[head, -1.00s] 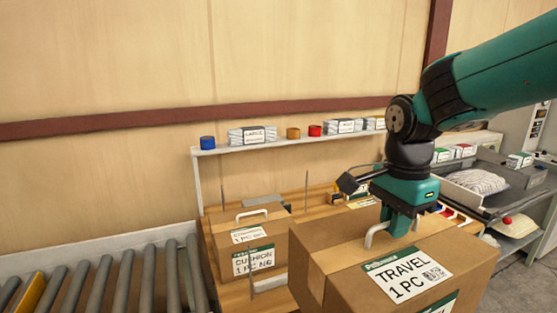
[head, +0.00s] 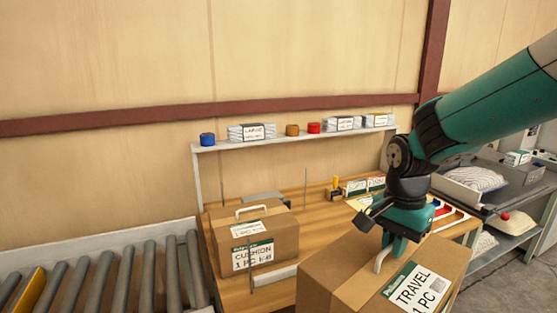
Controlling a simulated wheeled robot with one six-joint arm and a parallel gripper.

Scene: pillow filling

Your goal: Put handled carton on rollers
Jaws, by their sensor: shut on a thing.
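The handled carton labelled TRAVEL (head: 345,275) hangs from my gripper (head: 388,252) at the lower right of the head view. My gripper is shut on its white handle on the top face. The carton is tilted in the picture, and its lower part is cut off by the frame edge. The grey rollers (head: 122,275) of the conveyor lie at the lower left, well apart from the carton. A second handled carton labelled CUSHION (head: 270,237) stands on the wooden table (head: 318,219) between them.
A white shelf (head: 290,137) with tape rolls and label stacks runs behind the table. Thin upright rods stand on the table near the CUSHION carton. A yellow strip (head: 30,291) lies among the rollers at far left. A grey rack (head: 520,195) with a pillow stands at right.

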